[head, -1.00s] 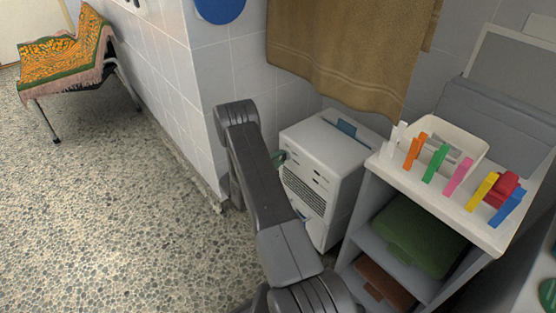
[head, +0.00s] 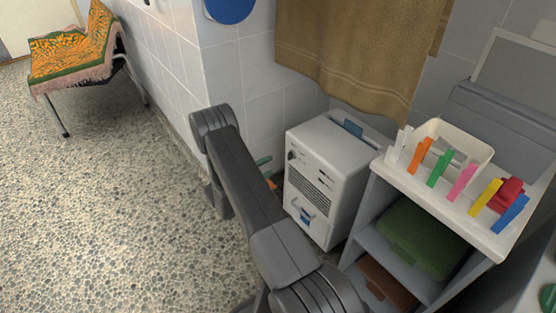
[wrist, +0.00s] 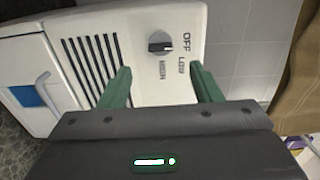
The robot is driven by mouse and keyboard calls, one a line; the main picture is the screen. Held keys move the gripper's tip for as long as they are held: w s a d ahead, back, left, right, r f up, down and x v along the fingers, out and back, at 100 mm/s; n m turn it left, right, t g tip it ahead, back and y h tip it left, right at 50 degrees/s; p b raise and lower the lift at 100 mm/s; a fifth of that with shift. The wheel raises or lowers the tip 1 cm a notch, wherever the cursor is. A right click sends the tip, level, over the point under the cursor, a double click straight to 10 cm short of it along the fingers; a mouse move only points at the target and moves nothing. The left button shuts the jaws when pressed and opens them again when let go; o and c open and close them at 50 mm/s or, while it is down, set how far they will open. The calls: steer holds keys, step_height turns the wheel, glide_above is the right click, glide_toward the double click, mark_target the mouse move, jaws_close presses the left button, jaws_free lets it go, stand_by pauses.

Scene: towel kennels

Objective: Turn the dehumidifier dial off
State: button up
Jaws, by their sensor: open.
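The dehumidifier (head: 327,165) is a white box with a vent grille, standing against the tiled wall. Its dark round dial (head: 291,155) is on the upper front. In the wrist view the dial (wrist: 160,43) lies beyond and roughly between my gripper's fingertips, with OFF, LOW and HIGH printed around its right and lower side. I cannot tell for certain which word it points to. My gripper (wrist: 160,75) has two green fingers spread apart with nothing between them; they look clear of the dial. In the head view my arm hides most of the gripper.
A shelf unit (head: 385,185) with a tray and several coloured clips stands close to the dehumidifier's right. A brown towel (head: 350,60) hangs above. A tiled wall corner (head: 200,85) is left of my arm. The speckled floor (head: 120,190) is open on the left.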

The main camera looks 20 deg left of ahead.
mark_target(291, 155)
steer(key=v, duration=0.5)
steer(key=shift+s+a+p, duration=0.1)
steer(key=shift+p, duration=0.2)
steer(key=b+x, duration=0.2)
steer(key=x, duration=1.2)
steer(key=shift+s, duration=0.1)
